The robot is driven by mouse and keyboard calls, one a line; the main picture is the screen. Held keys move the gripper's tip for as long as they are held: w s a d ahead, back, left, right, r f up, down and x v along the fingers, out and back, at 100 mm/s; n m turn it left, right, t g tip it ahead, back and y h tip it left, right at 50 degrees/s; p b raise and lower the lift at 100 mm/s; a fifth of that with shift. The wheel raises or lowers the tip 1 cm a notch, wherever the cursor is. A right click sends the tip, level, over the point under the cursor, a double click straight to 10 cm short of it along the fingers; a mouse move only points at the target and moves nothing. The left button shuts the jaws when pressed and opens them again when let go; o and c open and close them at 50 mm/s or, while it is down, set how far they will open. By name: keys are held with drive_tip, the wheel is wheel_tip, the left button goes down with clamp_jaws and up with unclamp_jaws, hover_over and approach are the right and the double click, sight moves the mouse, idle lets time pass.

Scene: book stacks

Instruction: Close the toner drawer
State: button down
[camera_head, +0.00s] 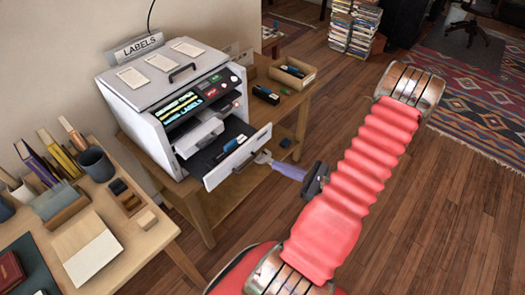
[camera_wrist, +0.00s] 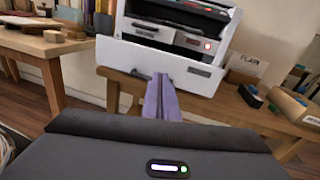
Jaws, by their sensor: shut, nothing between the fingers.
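The toner drawer (camera_head: 222,168) stands pulled out of the front of the white label printer (camera_head: 140,95). Its dark tray with a blue-marked cartridge (camera_head: 233,144) shows behind the white front panel. In the wrist view the drawer front (camera_wrist: 112,55) spans the printer's width. My gripper (camera_head: 262,157) is shut and empty, with its purple fingers pointing at the drawer front near its handle. In the wrist view the fingertips (camera_wrist: 161,77) overlap the panel's lower middle. I cannot tell whether they touch it or are just short of it.
The printer stands on a wooden table (camera_head: 205,205). To its right are a dark cartridge (camera_head: 266,95) and a cardboard tray (camera_head: 292,73). A desk (camera_head: 140,225) with books and a dark cup (camera_head: 97,164) is at the left. The wooden floor (camera_head: 440,200) at the right is open.

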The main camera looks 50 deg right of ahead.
sight(255, 146)
drive_tip(key=s+d+f+m+h, duration=0.3)
drive_tip(key=shift+t, duration=0.4)
drive_tip(key=shift+w+a, duration=0.15)
drive_tip(key=shift+w, duration=6.85)
drive_tip(key=shift+w, duration=0.15)
